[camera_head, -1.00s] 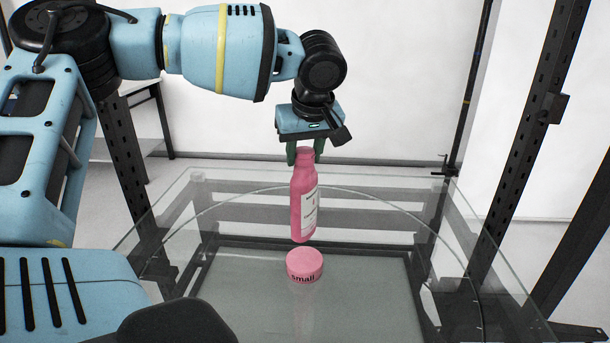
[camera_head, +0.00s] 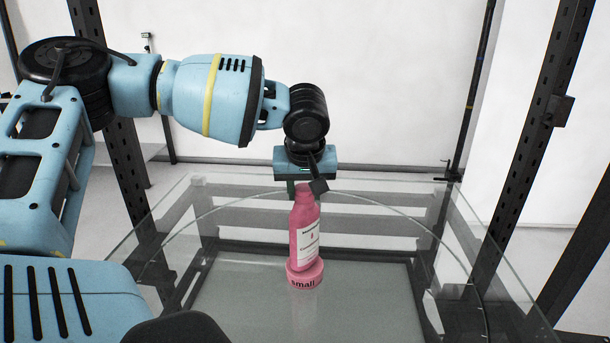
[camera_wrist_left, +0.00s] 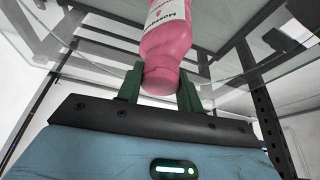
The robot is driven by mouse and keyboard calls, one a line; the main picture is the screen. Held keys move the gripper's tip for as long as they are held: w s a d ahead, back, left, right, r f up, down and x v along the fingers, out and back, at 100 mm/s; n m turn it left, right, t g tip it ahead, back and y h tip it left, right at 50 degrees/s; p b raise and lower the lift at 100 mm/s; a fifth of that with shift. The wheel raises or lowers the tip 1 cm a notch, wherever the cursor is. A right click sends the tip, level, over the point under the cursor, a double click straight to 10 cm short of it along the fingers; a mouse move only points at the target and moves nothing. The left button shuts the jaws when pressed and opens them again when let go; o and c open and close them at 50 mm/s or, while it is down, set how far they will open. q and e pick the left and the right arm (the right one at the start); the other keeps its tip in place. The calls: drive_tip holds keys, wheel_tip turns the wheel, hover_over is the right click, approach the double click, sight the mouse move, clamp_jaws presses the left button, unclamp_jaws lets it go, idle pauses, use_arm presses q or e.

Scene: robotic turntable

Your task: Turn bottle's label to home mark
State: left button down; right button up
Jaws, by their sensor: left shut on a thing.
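The pink bottle (camera_head: 302,220) has a white label (camera_head: 308,238) that faces the head camera and a little to the right. My left gripper (camera_head: 305,186) is shut on the bottle's top end and holds it from above, nearly upright with a slight lean. No home mark can be made out apart from the disc's lettering. My right gripper is out of view.
The disc is on a glass-topped table (camera_head: 370,300), clear around it. Dark perforated posts (camera_head: 530,130) stand at the sides, and a rail crosses behind. A white wall is at the back.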

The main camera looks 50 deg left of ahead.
use_arm(q)
drive_tip(key=shift+r+m, duration=0.15)
drive_tip(key=shift+m, duration=0.35)
drive_tip(key=m+t+h+p, duration=0.1)
drive_tip(key=m, duration=0.1)
drive_tip(key=shift+m, duration=0.4)
drive_tip(key=shift+m+h, duration=0.5)
drive_tip(key=shift+m, duration=0.6)
drive_tip(key=shift+f, duration=0.25)
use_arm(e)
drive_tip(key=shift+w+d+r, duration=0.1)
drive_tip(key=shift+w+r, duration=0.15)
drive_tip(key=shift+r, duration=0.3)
use_arm(q)
drive_tip(key=c, duration=1.3)
unclamp_jaws()
drive_tip(key=o, duration=0.5)
drive_tip(key=shift+c, duration=0.2)
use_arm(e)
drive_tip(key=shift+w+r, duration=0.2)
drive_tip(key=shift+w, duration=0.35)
